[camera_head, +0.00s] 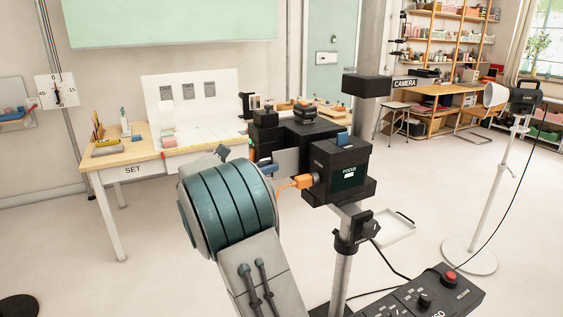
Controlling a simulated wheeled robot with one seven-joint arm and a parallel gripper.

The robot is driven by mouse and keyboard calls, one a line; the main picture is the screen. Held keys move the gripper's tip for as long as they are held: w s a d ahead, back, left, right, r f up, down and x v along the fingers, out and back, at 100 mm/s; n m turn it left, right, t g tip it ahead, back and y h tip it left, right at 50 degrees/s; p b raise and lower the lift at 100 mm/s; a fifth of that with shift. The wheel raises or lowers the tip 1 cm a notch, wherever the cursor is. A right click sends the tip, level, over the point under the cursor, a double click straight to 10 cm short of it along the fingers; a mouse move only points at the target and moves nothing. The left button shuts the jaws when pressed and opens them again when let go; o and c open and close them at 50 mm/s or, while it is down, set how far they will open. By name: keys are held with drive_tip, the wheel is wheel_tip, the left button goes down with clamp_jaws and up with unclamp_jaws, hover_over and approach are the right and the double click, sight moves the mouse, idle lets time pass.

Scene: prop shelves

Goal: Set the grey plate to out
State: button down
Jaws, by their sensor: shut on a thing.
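The grey plate (287,161) is a small flat upright panel at the left side of the black camera box marked FOCUS (337,172). Part of its left edge is covered. My gripper (268,168) shows only as a small dark part at the plate's left edge, mostly hidden behind my teal arm joint. It is shut on the plate, though the fingertips are hard to make out. Whether the plate's right edge sits inside the camera housing cannot be told.
An orange plug (303,181) with a cable sits low on the box's left side. A grey post (342,262) carries the box. A control panel with a red button (449,278) is at lower right. The SET table (122,158) stands behind at left.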

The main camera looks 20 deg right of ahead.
drive_tip(key=a, duration=0.4)
drive_tip(key=shift+w+a+r+p, duration=0.1)
drive_tip(key=shift+a+r+p, duration=0.05)
drive_tip(key=shift+r+p, duration=0.15)
drive_tip(key=c, duration=1.6)
unclamp_jaws()
drive_tip(key=shift+o, duration=0.4)
drive_tip(key=shift+w+f, duration=0.15)
drive_tip(key=shift+f, duration=0.05)
drive_tip(key=b+v, duration=0.1)
drive_tip(key=v, duration=1.2)
drive_tip(key=shift+s+a+b, duration=0.3)
drive_tip(key=shift+a+b, duration=0.05)
